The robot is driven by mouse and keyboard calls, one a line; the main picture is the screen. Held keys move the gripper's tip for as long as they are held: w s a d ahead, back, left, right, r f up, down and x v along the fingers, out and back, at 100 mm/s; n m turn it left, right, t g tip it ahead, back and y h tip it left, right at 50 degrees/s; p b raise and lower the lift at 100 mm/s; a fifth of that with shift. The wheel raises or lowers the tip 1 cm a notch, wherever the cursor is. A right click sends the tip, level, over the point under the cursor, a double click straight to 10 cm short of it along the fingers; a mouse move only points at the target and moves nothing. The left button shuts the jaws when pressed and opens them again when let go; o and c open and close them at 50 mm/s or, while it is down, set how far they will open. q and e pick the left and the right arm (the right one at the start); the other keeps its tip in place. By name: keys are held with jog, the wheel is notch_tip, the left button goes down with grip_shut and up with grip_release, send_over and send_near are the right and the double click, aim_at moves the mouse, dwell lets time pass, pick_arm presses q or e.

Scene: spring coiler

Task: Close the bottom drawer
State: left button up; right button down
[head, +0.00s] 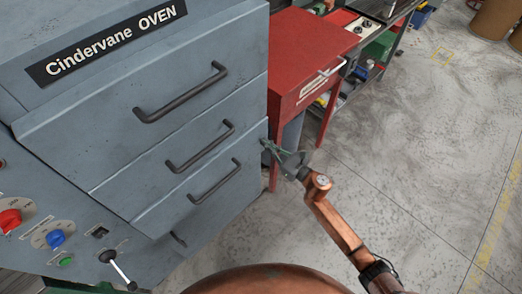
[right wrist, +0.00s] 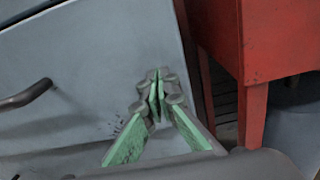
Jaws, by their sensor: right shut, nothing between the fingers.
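The grey-blue oven cabinet (head: 60,110) fills the left of the head view, with drawer fronts stacked below its name plate. The third handle down (head: 214,182) is on a front that seems to stand out over the part below. My right gripper (head: 265,147) is shut and empty at the right edge of the drawer fronts. In the right wrist view its green fingers (right wrist: 156,84) meet in front of a grey front (right wrist: 90,60); I cannot tell whether they touch. My left gripper is out of view.
A red workbench (head: 303,65) stands just right of the cabinet, close to my right gripper; its leg shows in the right wrist view (right wrist: 252,112). A control panel (head: 60,235) with knobs is at lower left. The concrete floor on the right is open.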

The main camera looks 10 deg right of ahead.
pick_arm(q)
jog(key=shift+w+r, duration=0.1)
pick_arm(e)
jog(key=shift+w+a, duration=0.25)
jog(key=shift+w, duration=0.2)
jog(key=shift+a+r, duration=0.1)
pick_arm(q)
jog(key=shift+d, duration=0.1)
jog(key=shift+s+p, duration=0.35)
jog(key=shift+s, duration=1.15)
pick_arm(e)
jog(key=v, duration=1.4)
